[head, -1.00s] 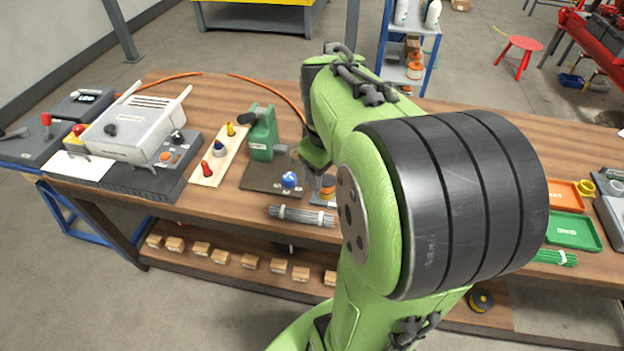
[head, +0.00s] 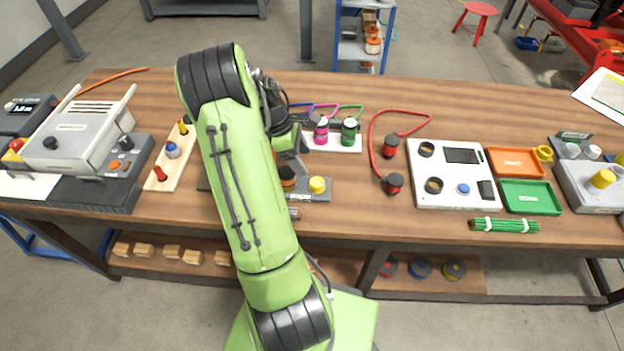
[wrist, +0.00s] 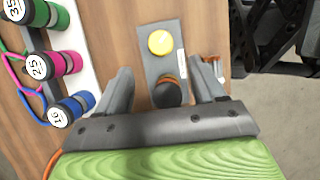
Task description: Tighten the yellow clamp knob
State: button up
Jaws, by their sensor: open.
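A round yellow knob (head: 317,184) sits on a grey plate (head: 321,197) near the front middle of the bench. The knob also shows from above in the wrist view (wrist: 162,42), next to a white label strip. A dark round piece with an orange band (wrist: 167,94) is on the same plate, nearer my gripper. My gripper (wrist: 160,70) is open and empty. Its fingers lie either side of the plate's near part in the picture, with the yellow knob beyond their tips. I cannot tell its height above the plate. My arm partly hides this area in the head view.
Red-and-black plugs (head: 392,165) on a red cable and a white panel (head: 455,180) lie right. Another yellow knob (head: 603,178) is on a grey box far right. Several coloured handles stand on a board left.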

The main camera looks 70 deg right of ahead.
aim_at(317, 182)
jog(key=b+x, duration=0.1)
jog(key=x, duration=0.9)
jog(key=shift+f, duration=0.1)
jog(key=c, duration=1.1)
jog(key=shift+o, duration=0.2)
